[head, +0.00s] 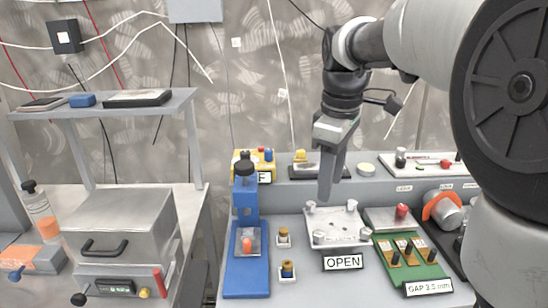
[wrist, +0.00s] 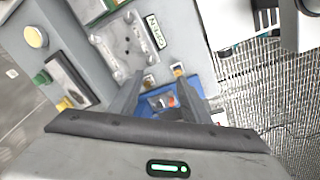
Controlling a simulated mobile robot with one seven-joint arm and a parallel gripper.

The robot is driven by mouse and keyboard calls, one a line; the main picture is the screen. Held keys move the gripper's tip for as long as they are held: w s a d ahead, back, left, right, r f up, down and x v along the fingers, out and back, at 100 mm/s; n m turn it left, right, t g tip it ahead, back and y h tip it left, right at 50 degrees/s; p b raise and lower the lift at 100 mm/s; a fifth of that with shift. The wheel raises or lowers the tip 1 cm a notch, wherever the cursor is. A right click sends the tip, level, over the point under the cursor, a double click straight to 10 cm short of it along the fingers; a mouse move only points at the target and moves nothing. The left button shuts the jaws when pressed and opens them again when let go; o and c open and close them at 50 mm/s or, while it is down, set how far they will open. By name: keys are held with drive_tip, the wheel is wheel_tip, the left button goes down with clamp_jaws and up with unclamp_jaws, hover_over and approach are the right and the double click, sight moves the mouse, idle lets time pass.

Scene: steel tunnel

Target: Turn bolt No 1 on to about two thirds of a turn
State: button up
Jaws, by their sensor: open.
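A light metal plate (head: 338,238) with several pale bolts near its corners lies on the bench behind a sign (head: 343,263) reading OPEN. I cannot read any bolt numbers, so I cannot tell which bolt is No 1. One bolt (head: 311,206) stands at the plate's back left corner, close below my gripper. My gripper (head: 326,196) points down, above the plate's back left part, and seems apart from it. In the wrist view the plate (wrist: 122,48) shows at upper left, and my open gripper (wrist: 160,97) has nothing between its fingers.
A blue stand (head: 246,270) with a clear-fronted holder stands left of the plate. Two small yellow-topped parts, one (head: 284,237) behind the other, lie between. A green board (head: 408,262) with dark pegs and a red-knobbed block (head: 401,212) crowd the right. A raised shelf runs behind.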

drive_tip(key=w+n+g+p, duration=0.1)
drive_tip(key=w+n, duration=0.2)
drive_tip(key=w, duration=0.2)
drive_tip(key=b, duration=0.5)
approach(319, 233)
wheel_tip(319, 233, down, 8)
drive_tip(key=shift+w+f, duration=0.2)
drive_tip(key=shift+f, duration=0.05)
drive_tip(key=c, duration=1)
drive_tip(key=shift+c, duration=0.2)
drive_tip(key=shift+r, duration=0.1)
